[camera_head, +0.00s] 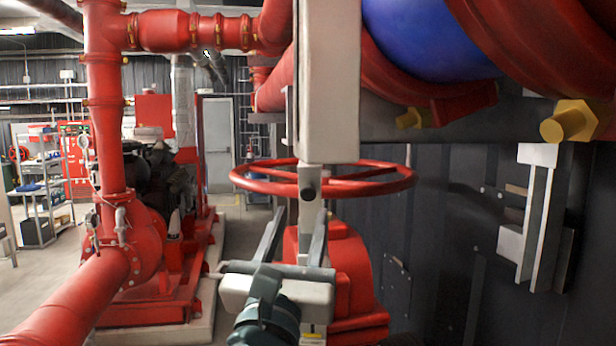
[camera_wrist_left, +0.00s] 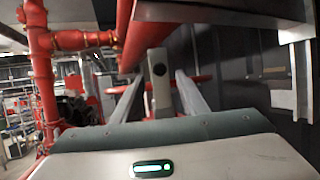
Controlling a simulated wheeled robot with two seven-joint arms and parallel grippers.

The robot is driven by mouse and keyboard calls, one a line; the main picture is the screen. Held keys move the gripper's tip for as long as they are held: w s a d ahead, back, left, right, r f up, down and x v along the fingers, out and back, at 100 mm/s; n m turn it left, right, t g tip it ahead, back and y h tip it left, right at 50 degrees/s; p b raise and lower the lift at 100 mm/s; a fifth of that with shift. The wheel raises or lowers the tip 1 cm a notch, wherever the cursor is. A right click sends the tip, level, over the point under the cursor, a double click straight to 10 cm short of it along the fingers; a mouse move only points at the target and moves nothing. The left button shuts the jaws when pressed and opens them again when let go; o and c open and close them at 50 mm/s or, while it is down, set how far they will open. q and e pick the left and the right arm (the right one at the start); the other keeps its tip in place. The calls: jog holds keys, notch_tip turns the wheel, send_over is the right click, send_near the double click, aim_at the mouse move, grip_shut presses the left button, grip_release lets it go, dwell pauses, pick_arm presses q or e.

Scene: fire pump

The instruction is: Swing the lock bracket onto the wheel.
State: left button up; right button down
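The red handwheel (camera_head: 385,186) lies flat in the middle of the head view. A pale upright bar (camera_head: 328,80) hangs in front of it and hides part of its rim. I take it as the lock bracket. A dark round knob (camera_head: 308,193) shows at its lower end, over a narrower grey piece. In the left wrist view a grey upright piece with a dark round spot (camera_wrist_left: 158,72) stands between my fingers. My left gripper (camera_head: 293,222) is below the wheel, its two grey fingers spread apart (camera_wrist_left: 157,90). I cannot tell whether either touches the bar. My right gripper is out of view.
A red valve body (camera_head: 345,265) stands below the wheel. A large blue and red pipe (camera_head: 430,38) crosses the upper right. Pale wall brackets (camera_head: 540,215) stick out at right. Red pump pipes (camera_head: 108,130) fill the left, with open floor beyond.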

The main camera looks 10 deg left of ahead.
aim_at(307, 196)
pick_arm(q)
jog(key=p+x, duration=0.2)
jog(key=x, duration=0.5)
jog(key=shift+a+p, duration=0.1)
jog(key=shift+p, duration=0.3)
jog(key=shift+w+r, duration=0.1)
jog(key=shift+w, duration=0.3)
jog(key=shift+c, duration=0.4)
grip_shut()
